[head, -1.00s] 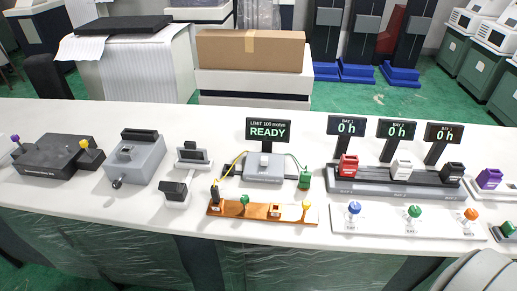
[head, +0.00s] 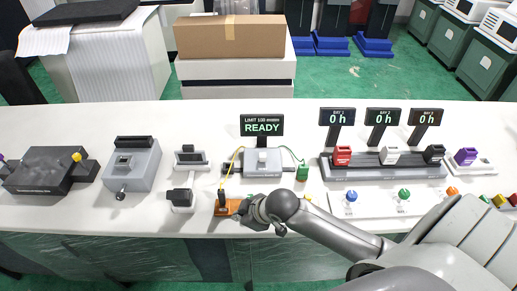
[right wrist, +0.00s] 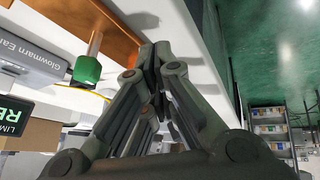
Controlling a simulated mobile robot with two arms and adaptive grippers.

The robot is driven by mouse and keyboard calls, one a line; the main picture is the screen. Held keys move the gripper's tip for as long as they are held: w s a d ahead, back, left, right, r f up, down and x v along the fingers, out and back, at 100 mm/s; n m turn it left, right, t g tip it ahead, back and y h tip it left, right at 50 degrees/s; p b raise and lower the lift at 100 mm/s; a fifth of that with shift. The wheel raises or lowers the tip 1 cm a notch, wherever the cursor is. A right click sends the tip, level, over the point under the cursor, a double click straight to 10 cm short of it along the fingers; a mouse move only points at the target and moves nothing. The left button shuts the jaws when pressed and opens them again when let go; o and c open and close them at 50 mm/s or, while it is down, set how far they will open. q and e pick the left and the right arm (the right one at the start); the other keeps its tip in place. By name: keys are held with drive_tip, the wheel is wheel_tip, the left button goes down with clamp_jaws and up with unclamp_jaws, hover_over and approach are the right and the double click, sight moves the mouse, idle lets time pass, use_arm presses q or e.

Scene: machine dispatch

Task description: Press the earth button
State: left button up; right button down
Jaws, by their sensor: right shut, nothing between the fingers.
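The grey tester (head: 262,168) stands mid-table with a pale raised button (head: 262,158) on top, in front of a display (head: 262,125) reading "LIMIT 100 mohm READY". Its labelled side (right wrist: 28,60) shows in the right wrist view, the label partly cut off. A copper-coloured board (head: 222,207) lies in front of the tester, largely hidden by my right arm. My left gripper is not in view.
Left stand grey devices (head: 132,163); right is a rack (head: 388,168) with coloured blocks and a knob panel (head: 375,203). The table's front edge is close below.

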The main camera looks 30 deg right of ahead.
drive_tip(key=w+d+r+n+t, duration=0.1)
drive_tip(key=w+d+r, duration=0.2)
drive_tip(key=w+d, duration=0.15)
drive_tip(key=w+d+r+n, duration=0.2)
drive_tip(key=w+d+r, duration=0.1)
drive_tip(key=w, duration=0.3)
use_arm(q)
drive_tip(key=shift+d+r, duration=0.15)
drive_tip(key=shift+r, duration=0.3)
use_arm(e)
wheel_tip(320, 180, up, 7)
drive_tip(key=t, duration=0.2)
hover_over(260, 156)
drive_tip(key=shift+s+d+r+h, duration=0.1)
drive_tip(key=shift+r+h, duration=0.1)
drive_tip(key=shift+h, duration=0.2)
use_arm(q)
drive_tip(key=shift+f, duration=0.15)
use_arm(e)
drive_tip(key=shift+f, duration=0.2)
wheel_tip(260, 156, down, 7)
drive_tip(key=b, duration=0.7)
drive_tip(key=shift+r, duration=0.2)
drive_tip(key=shift+f+b, duration=0.4)
drive_tip(key=shift+f, duration=0.5)
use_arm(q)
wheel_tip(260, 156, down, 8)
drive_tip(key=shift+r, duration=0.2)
use_arm(e)
drive_tip(key=shift+f, duration=0.15)
